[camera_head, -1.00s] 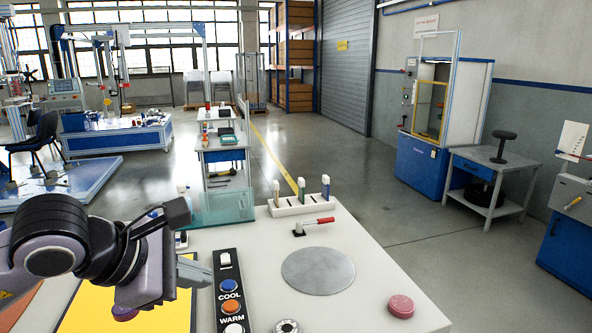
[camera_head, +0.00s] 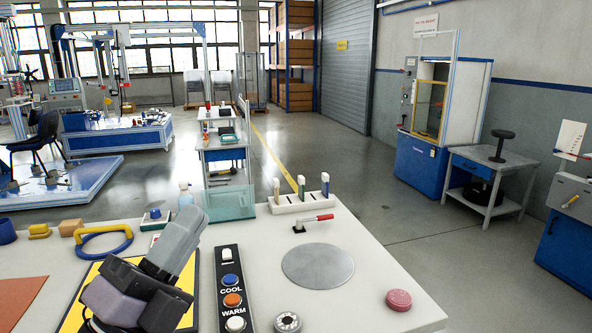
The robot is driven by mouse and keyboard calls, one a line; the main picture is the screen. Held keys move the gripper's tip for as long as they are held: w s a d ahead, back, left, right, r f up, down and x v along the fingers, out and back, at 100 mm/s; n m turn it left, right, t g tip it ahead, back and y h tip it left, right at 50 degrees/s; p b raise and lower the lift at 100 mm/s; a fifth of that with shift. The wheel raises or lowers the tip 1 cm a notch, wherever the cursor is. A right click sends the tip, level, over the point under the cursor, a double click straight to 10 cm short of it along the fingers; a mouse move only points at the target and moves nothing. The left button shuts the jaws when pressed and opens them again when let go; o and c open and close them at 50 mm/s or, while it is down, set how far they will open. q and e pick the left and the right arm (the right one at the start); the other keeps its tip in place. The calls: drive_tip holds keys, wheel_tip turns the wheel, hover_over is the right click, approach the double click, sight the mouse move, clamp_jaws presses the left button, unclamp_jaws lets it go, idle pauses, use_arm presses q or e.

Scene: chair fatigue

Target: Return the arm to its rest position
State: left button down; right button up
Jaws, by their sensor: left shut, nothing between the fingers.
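My left gripper (camera_head: 181,238) is over the yellow mat (camera_head: 72,318) on the near worktable (camera_head: 374,300). Its fingers are together and point up and away, with nothing held between them. The gripper is just left of the black panel (camera_head: 232,290) with the COOL and WARM buttons. My wrist hides part of the mat. My right gripper does not show.
A grey disc (camera_head: 317,265), a red-handled lever (camera_head: 314,222), a pink puck (camera_head: 399,300) and a white rack (camera_head: 296,205) stand right of the panel. A blue and yellow ring (camera_head: 103,240) and several small blocks lie at left.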

use_arm(q)
drive_tip(key=a+f+n+g+y, duration=0.3)
drive_tip(key=a+f+n+y, duration=0.3)
drive_tip(key=f+n+y, duration=0.35)
drive_tip(key=a+f+n+g+y, duration=0.4)
drive_tip(key=a+f+n+y, duration=0.2)
drive_tip(key=f+n, duration=0.55)
drive_tip(key=s+d+f+n+g+h, duration=0.1)
drive_tip(key=s+f+n+g+h, duration=0.1)
drive_tip(key=s+f+g, duration=1.25)
drive_tip(key=w+d+f+t+h, duration=0.2)
drive_tip(key=d+f+t, duration=0.1)
drive_tip(key=f+t, duration=0.7)
drive_tip(key=shift+w+f, duration=0.15)
drive_tip(key=shift+f, duration=0.45)
drive_tip(key=shift+t, duration=0.35)
idle(0.8)
